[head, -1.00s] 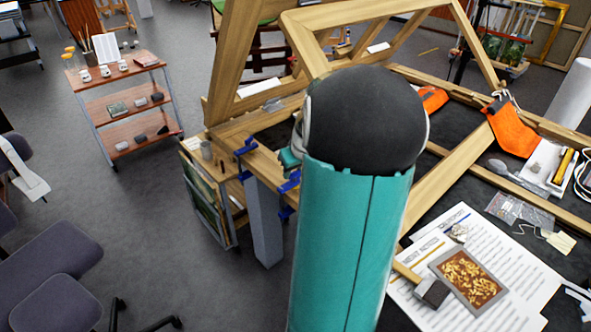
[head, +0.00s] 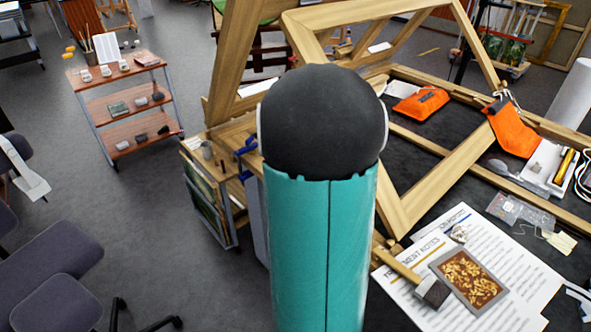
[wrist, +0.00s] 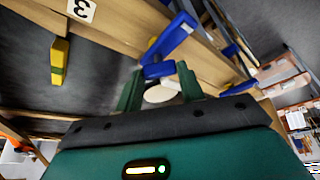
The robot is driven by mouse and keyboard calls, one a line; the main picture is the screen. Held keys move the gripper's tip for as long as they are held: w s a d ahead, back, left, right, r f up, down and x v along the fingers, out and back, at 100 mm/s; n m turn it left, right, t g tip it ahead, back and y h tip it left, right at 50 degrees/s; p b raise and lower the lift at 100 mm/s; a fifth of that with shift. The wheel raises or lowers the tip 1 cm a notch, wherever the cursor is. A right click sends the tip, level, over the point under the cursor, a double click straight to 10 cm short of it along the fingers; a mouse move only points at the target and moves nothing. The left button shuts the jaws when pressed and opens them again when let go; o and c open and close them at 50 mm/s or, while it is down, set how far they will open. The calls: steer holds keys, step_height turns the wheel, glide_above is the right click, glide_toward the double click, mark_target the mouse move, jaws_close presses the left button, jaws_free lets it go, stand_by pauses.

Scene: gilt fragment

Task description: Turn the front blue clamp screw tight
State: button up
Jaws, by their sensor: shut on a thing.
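My gripper (wrist: 160,88) shows in the wrist view as two dark green fingers, shut on the screw of the front blue clamp (wrist: 172,38). A blue piece of this clamp (wrist: 158,70) is at the fingertips. A pale round part (wrist: 161,93) shows between the fingers; the exact contact is hard to make out. The clamp sits on the edge of a wooden beam (wrist: 120,28). In the head view my own arm hides the gripper and this clamp. Another blue clamp (head: 246,152) shows left of my arm there.
In the wrist view, another blue clamp (wrist: 240,87) lies to the right, and a yellow-green object (wrist: 59,62) to the left. In the head view, the table holds orange pouches (head: 421,104), papers (head: 470,255) and a brush (head: 430,290). A shelf cart (head: 122,95) stands left; floor between is open.

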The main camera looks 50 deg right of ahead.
steer(key=m, duration=0.2)
steer(key=m+g, duration=0.1)
steer(key=m, duration=0.1)
steer(key=m+g+h, duration=0.1)
steer(key=m, duration=0.1)
steer(key=shift+w+a, duration=0.15)
steer(key=shift+w, duration=0.1)
steer(key=m+g, duration=0.2)
steer(key=m, duration=0.2)
steer(key=shift+w, duration=0.1)
steer(key=m+g, duration=0.1)
steer(key=m, duration=0.2)
steer(key=shift+m+y, duration=0.3)
steer(key=shift+m, duration=0.1)
steer(key=m, duration=0.2)
steer(key=m+g+y, duration=0.1)
steer(key=m, duration=0.1)
steer(key=m+g+y, duration=0.1)
steer(key=m, duration=0.1)
steer(key=shift+w+d, duration=0.15)
steer(key=shift+d, duration=0.1)
steer(key=m+y, duration=0.1)
steer(key=m, duration=0.2)
steer(key=m+y, duration=0.1)
steer(key=m, duration=0.3)
steer(key=shift+d+y, duration=0.15)
steer(key=shift+y, duration=0.15)
steer(key=o, duration=1)
